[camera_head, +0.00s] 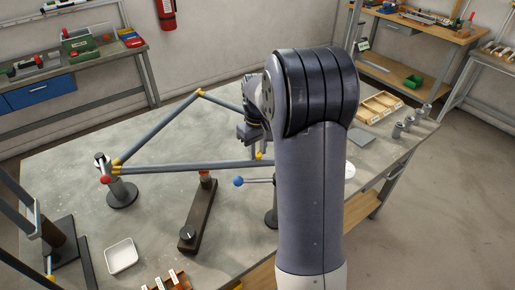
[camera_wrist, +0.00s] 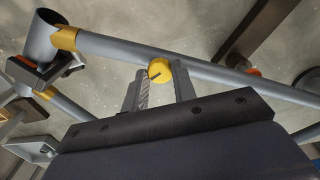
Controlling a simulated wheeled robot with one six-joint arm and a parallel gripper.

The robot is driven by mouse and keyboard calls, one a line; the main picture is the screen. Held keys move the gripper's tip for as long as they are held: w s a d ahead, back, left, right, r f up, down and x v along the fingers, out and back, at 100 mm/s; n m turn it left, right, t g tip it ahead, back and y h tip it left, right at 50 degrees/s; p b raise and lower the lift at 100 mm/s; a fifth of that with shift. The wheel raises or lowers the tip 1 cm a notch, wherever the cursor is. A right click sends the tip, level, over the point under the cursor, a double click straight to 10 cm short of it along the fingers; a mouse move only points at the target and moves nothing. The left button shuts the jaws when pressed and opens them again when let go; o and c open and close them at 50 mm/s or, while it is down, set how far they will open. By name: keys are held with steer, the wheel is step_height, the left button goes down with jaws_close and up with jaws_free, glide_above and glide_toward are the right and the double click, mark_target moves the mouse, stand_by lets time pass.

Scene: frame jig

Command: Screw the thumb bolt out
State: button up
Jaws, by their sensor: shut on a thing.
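The thumb bolt (camera_wrist: 160,70) has a round yellow head with a dark line across it. In the wrist view it sits at a grey frame tube (camera_wrist: 110,49), between the fingertips of my gripper (camera_wrist: 161,80). The fingers are shut on the head, one on either side. Its shank is hidden. In the head view my gripper (camera_head: 250,131) is over the frame's right part, largely covered by my arm. The grey tube frame (camera_head: 158,128) with yellow joints lies above the bench.
The bench (camera_head: 70,165) bears a post with a red ball (camera_head: 106,180), a lever with a blue ball (camera_head: 238,181), a dark bar (camera_head: 202,216) and a white tray (camera_head: 122,256). A wooden compartment tray (camera_head: 379,107) stands at right. Bare bench top shows at left.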

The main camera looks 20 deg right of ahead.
mark_target(258, 154)
steer(key=n, duration=0.5)
steer(key=shift+f+n, duration=0.1)
steer(key=shift+n, duration=0.2)
steer(key=n, duration=0.5)
steer(key=shift+n, duration=0.3)
steer(key=o, duration=1)
step_height(258, 154, up, 11)
steer(key=shift+f+b, duration=0.1)
steer(key=shift+b, duration=0.2)
